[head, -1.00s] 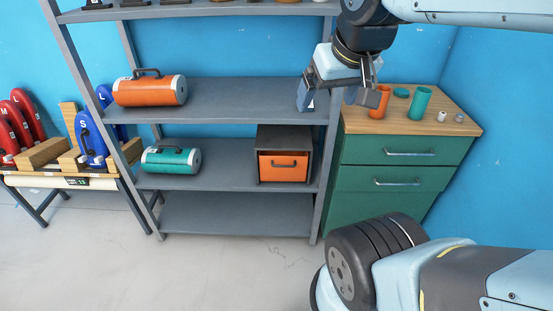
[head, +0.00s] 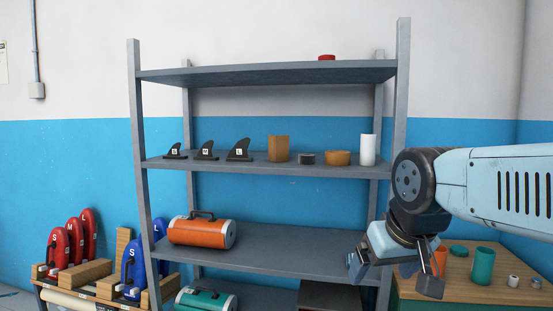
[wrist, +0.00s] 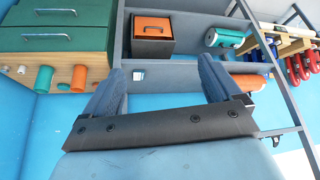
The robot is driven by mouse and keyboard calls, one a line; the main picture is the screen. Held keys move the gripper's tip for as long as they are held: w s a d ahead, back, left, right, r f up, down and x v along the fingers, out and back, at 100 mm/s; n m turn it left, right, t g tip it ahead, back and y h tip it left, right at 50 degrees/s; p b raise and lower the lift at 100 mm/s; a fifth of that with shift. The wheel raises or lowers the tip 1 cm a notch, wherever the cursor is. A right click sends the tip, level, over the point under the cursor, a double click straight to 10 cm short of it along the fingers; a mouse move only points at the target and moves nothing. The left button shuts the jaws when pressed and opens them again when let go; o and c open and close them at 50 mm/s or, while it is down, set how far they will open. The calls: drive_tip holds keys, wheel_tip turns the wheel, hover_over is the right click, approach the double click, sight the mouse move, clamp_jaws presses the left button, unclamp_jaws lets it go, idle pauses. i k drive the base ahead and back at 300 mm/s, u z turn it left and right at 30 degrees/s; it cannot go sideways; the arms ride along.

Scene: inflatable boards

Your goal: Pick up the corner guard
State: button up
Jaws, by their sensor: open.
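No object is plainly recognisable as the corner guard. A brown, upright, angular piece (head: 278,149) on the second shelf from the top could be it, but I cannot tell. It stands between the black fins and a low black disc. My gripper (head: 393,278) is open and empty. It hangs at the right end of the rack, below and to the right of the brown piece and well apart from it. In the wrist view the two fingers of my gripper (wrist: 160,75) stand apart with nothing held between them.
The grey rack (head: 270,73) carries several fins (head: 238,150), an orange roll (head: 337,158), a white cylinder (head: 368,149) and an orange canister (head: 202,232). A wooden-topped cabinet (head: 465,285) with cups stands at right. A rack upright (head: 399,100) rises near my arm.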

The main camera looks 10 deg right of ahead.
sight(278, 145)
drive_tip(key=z, duration=0.95)
drive_tip(key=i, duration=0.1)
drive_tip(key=u, duration=2.85)
drive_tip(key=i, duration=1.3)
drive_tip(key=u, duration=1.4)
drive_tip(key=i, duration=0.15)
drive_tip(key=z, duration=3.3)
